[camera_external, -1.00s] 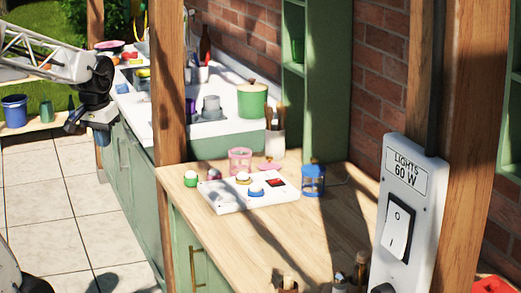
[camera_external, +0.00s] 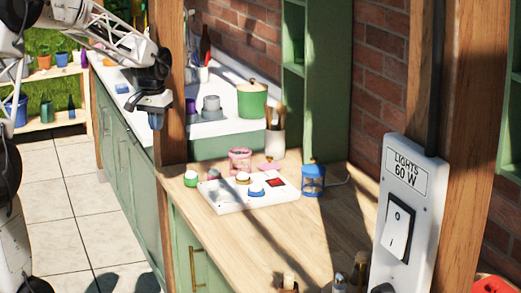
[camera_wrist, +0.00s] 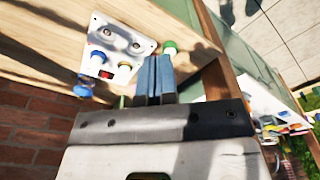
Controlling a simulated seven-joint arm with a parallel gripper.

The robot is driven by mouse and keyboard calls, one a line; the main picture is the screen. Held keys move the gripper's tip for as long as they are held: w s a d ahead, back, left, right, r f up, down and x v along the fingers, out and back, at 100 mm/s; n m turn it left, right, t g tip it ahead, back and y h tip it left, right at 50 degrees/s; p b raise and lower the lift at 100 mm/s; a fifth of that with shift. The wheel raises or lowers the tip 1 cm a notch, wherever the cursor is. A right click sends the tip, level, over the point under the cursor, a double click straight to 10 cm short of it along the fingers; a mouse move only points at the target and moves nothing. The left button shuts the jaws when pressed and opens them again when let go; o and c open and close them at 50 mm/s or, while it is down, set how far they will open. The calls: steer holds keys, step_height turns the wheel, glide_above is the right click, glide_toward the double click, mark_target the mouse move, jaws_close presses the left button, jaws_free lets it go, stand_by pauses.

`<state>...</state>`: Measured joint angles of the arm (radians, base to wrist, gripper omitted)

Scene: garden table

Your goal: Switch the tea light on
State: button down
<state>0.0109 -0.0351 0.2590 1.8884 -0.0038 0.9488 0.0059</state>
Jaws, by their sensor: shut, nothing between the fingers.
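A white panel (camera_external: 225,200) lies on the wooden counter. It carries a blue round piece with a white top (camera_external: 256,190), a yellowish one (camera_external: 243,178) and a red-and-black switch (camera_external: 276,182). In the wrist view the panel (camera_wrist: 128,32) also shows two round metallic spots. A small green cup-like piece with a white top (camera_external: 191,179) stands beside the panel's left end. I cannot tell for sure which piece is the tea light. My gripper (camera_external: 156,121) is shut and empty, in the air left of the panel and apart from it. Its fingers (camera_wrist: 155,62) point toward the counter.
A blue lantern (camera_external: 313,181) and a pink container (camera_external: 240,161) stand near the panel. A wooden post (camera_external: 172,75) is close to my gripper. A wall switch box (camera_external: 411,200) is at right. The front counter (camera_external: 290,225) has free room.

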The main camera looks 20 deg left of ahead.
steer(key=shift+g, duration=0.5)
steer(key=w+f, duration=0.4)
steer(key=w, duration=0.2)
steer(key=w+f, duration=0.5)
steer(key=w, duration=0.1)
steer(key=w+f, duration=0.4)
steer(key=w, duration=0.2)
steer(key=shift+w+d+f, duration=0.15)
steer(key=shift+w+f, duration=0.05)
steer(key=shift+w, duration=0.2)
steer(key=shift+f, duration=0.2)
steer(key=shift+f, duration=2.65)
steer(key=shift+f, duration=0.8)
steer(key=shift+r, duration=4)
